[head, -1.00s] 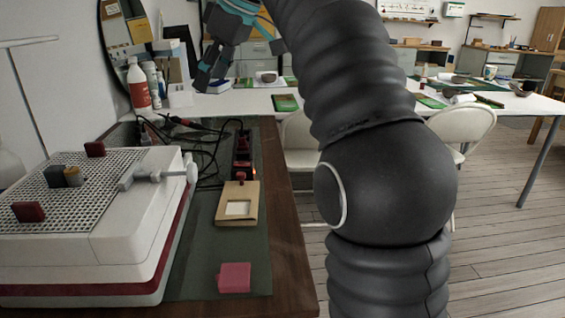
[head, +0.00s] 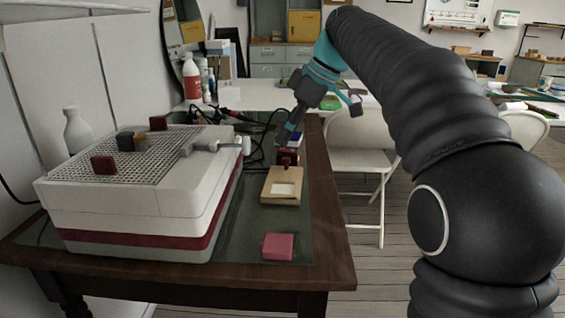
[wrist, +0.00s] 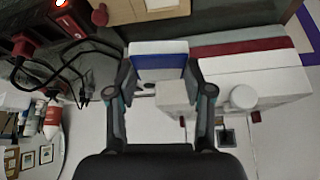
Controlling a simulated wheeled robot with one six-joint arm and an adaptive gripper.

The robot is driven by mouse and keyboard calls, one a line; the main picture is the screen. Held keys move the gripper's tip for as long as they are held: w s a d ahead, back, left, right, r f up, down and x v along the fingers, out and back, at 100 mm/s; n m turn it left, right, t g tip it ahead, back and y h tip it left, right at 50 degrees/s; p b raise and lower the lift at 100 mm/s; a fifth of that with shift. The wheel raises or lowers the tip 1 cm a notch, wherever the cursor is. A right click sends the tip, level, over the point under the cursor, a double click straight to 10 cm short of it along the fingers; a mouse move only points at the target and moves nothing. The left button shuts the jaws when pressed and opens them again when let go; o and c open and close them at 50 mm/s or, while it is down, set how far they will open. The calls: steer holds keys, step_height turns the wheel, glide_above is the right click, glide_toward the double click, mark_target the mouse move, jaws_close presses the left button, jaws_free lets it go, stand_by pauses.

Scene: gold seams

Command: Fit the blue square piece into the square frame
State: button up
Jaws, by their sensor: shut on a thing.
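The blue square piece (wrist: 158,62), with a pale upper face, is between my gripper's fingertips in the wrist view. My gripper (wrist: 158,75) is shut on it. In the head view my gripper (head: 289,132) points down beyond the square frame, near the power strip, and a bit of the blue piece (head: 298,140) shows beside the fingers. The square frame (head: 270,197) is a tan wooden block with a pale square opening, lying on the green mat. Part of a tan block, likely this frame, shows at the top of the wrist view (wrist: 128,12).
A pink-red block (head: 278,246) lies on the mat nearer than the frame. A white box with a grid top (head: 140,205) stands left, carrying small blocks and a clamp. A power strip (head: 288,158) with black cables lies behind the frame. The table's right edge is close.

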steer(key=n, duration=0.1)
glide_above(274, 189)
steer(key=d, duration=0.2)
steer(key=shift+g, duration=0.3)
steer(key=f+b, duration=0.1)
steer(key=f, duration=0.4)
steer(key=shift+s+f, duration=0.2)
steer(key=shift+f+b, duration=2.35)
steer(key=shift+f, duration=0.2)
steer(key=shift+p, duration=0.4)
steer(key=shift+f+b, duration=0.3)
steer(key=shift+f, duration=0.2)
steer(key=o, duration=1)
steer(key=shift+r, duration=0.1)
